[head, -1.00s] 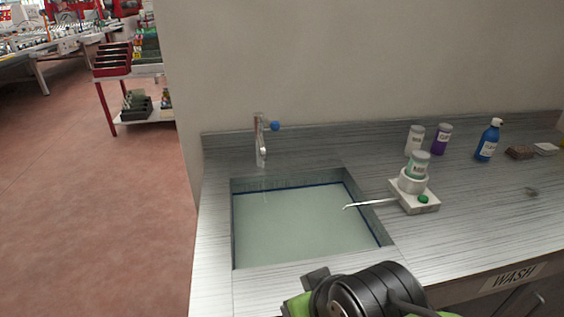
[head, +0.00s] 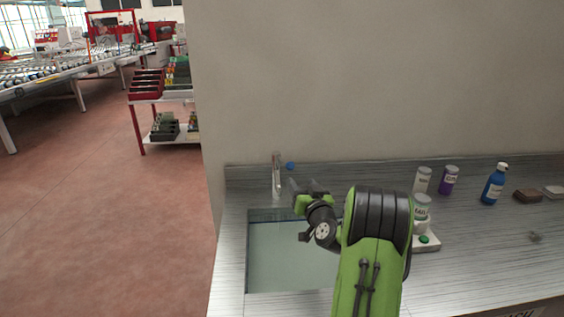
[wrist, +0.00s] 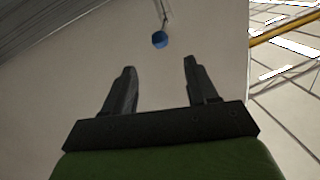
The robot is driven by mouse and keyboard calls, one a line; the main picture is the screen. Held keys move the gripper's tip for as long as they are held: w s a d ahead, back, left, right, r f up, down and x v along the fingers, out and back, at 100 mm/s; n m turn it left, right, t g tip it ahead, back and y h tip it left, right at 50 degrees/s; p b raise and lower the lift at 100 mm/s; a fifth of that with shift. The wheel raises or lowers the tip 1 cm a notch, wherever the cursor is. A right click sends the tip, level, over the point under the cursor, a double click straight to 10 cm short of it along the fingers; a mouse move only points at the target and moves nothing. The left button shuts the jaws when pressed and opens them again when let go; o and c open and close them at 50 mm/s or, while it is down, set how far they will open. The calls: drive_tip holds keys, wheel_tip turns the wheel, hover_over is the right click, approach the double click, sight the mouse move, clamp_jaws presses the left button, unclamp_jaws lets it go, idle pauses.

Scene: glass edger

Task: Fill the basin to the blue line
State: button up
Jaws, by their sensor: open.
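The basin (head: 247,255) is sunk in the counter and holds pale greenish water (head: 275,268). My arm hides its right part. A short stretch of the dark blue line (head: 262,236) shows near the water's edge at the back; the exact gap between them cannot be told. The metal tap (head: 276,172) stands behind the basin, with a blue knob (head: 291,166) on its right. My gripper (head: 306,187) is open and empty, just in front of and below the knob. In the wrist view the knob (wrist: 160,40) shows beyond the open fingertips (wrist: 160,65), apart from them.
A white dispenser stand with a green button (head: 424,240) is right of the basin, partly behind my arm. The wall (head: 400,80) rises behind the counter.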

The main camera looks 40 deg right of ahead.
sight(292, 168)
drive_tip(key=p+x, duration=0.2)
drive_tip(key=x, duration=1)
drive_tip(key=shift+w+d+p, duration=0.15)
drive_tip(key=shift+w+p, duration=0.15)
drive_tip(key=shift+w, duration=0.05)
drive_tip(key=shift+c, duration=0.2)
clamp_jaws()
